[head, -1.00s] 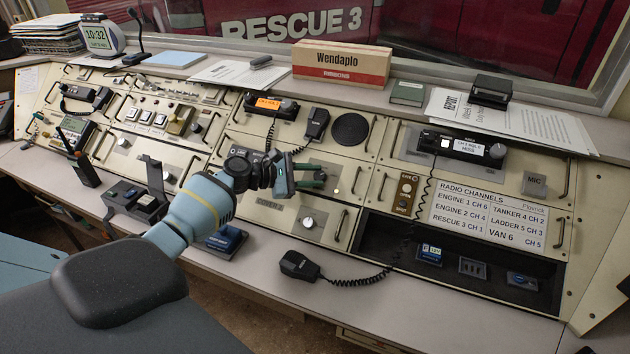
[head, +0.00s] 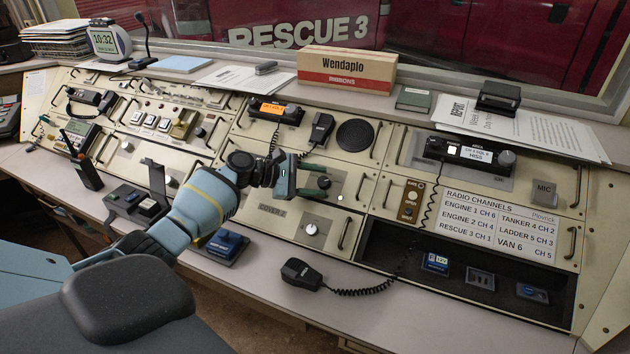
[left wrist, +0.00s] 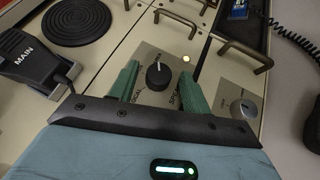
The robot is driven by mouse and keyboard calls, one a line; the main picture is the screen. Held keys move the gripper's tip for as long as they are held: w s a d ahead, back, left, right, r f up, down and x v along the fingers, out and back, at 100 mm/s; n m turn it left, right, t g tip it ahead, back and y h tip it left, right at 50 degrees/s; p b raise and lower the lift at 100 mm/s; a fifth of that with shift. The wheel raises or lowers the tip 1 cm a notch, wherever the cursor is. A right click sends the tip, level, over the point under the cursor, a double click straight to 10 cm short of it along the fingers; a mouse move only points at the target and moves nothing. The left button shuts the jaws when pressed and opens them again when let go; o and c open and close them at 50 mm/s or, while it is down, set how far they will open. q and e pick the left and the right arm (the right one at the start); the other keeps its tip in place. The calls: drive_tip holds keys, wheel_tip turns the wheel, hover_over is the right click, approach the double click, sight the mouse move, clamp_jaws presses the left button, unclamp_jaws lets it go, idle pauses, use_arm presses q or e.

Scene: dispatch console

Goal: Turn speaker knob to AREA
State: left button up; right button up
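The black speaker knob (head: 324,182) sits on a grey plate below the round black speaker grille in the head view. In the left wrist view the knob (left wrist: 157,76) has a pale pointer mark towards the picture's top. My left gripper (head: 313,181) is at the knob. In the left wrist view its two green fingers (left wrist: 156,84) are apart, one on either side of the knob, with visible gaps. The right gripper is not in view.
A lit button (left wrist: 186,58) and a silver knob (left wrist: 242,108) are near the speaker knob. Metal handles (left wrist: 240,52) stand up from the panels. A handset marked MAIN (left wrist: 32,58) and the speaker grille (left wrist: 77,20) lie at the left of the wrist view.

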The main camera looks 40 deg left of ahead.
use_arm(q)
drive_tip(key=shift+s, duration=0.1)
drive_tip(key=shift+v, duration=3.8)
